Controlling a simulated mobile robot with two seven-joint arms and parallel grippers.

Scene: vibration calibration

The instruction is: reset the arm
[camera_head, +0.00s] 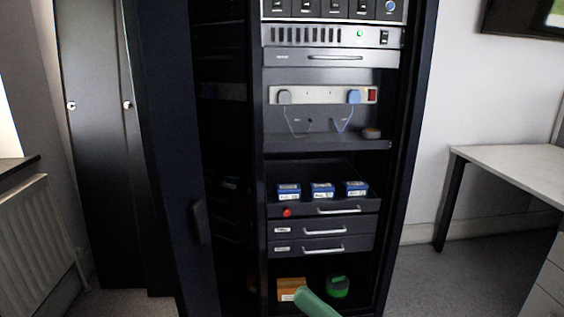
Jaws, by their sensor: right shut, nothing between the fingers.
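My right gripper (303,295) shows only as a pale green shape at the bottom edge, reaching in from the lower right. It is shut and empty, in front of the lowest bay of an open rack cabinet (411,150). It overlaps the lower right corner of an orange-brown box (289,285) in the picture; I cannot tell whether they touch. A green and black round object (338,287) lies to its right in the same bay. The rest of my right arm is out of frame, and my left gripper is not in view.
The cabinet door (168,130) stands open at the left. A power strip (320,96) with plugs sits above a shelf. A white desk (515,165) stands right, a radiator (35,245) left.

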